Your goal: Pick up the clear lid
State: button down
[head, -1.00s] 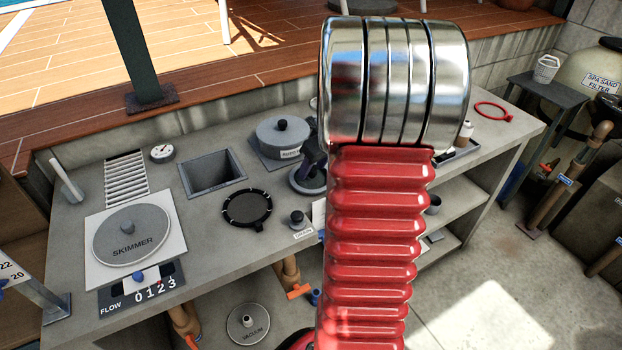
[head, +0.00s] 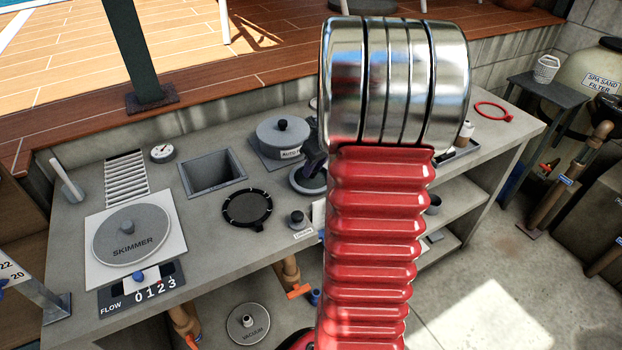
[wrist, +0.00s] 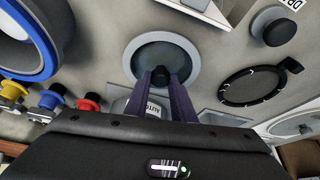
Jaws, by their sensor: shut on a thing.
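The clear lid (wrist: 163,56) shows in the wrist view as a bluish see-through disc with a dark knob (wrist: 160,74), inside a grey ring. My gripper (wrist: 161,80) has its purple fingers shut on that knob, one on each side. In the head view, my gripper (head: 313,155) is partly hidden behind my red arm, above the round grey ring (head: 305,182) on the counter. The lid is mostly hidden there, and I cannot tell whether it rests in the ring or is raised.
A grey AUTO-labelled lid (head: 283,135) stands behind left of my gripper. A black ring-shaped cover (head: 247,209), a small knobbed plug (head: 298,219), an open square well (head: 212,173) and the SKIMMER lid (head: 131,235) are to the left. Blue, yellow and red valves (wrist: 50,97) show in the wrist view.

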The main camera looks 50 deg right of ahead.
jog(key=shift+r, duration=0.15)
notch_tip(320, 180, up, 10)
dwell(0.7)
dwell(0.6)
